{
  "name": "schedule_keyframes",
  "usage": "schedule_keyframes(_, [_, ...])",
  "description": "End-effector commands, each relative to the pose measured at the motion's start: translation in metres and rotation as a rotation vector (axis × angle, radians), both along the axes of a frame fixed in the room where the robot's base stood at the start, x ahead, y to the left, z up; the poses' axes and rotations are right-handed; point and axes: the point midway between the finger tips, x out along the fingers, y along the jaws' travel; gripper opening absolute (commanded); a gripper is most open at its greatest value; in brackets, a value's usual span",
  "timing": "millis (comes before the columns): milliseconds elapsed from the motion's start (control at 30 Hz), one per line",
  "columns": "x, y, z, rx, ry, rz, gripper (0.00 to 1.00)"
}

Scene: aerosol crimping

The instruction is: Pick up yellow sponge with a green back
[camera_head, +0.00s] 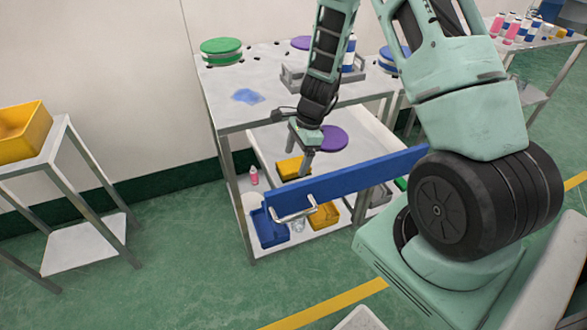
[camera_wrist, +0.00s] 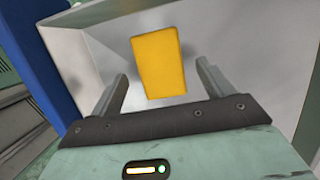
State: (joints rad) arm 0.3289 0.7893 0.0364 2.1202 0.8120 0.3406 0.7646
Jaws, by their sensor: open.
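The sponge (camera_wrist: 160,62) shows in the wrist view as a plain yellow block lying on a pale grey surface between walls. Its green back is not visible. In the head view a yellow block (camera_head: 291,168), apparently the same sponge, lies in an open drawer behind its blue front (camera_head: 345,183), partly hidden by my gripper. My gripper (camera_head: 305,165) points down over the drawer. In the wrist view its two fingers (camera_wrist: 162,75) are spread apart, one to each side of the sponge, with a gap on both sides. Nothing is held. The height above the sponge is hard to tell.
The drawer's blue front has a metal handle (camera_head: 295,208). A purple disc (camera_head: 333,138) is beside my gripper. Below are a blue bin (camera_head: 268,232) and a yellow bin (camera_head: 323,216). The tabletop (camera_head: 225,110) holds a blue cloth (camera_head: 247,96) and a green-topped container (camera_head: 221,47).

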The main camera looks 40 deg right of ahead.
Motion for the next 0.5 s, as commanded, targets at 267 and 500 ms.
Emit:
schedule_keyframes(267, [0.002,0.005,-0.029,0.0,0.0,0.0,0.8])
schedule_keyframes(500, [0.002,0.006,-0.029,0.0,-0.001,0.0,0.74])
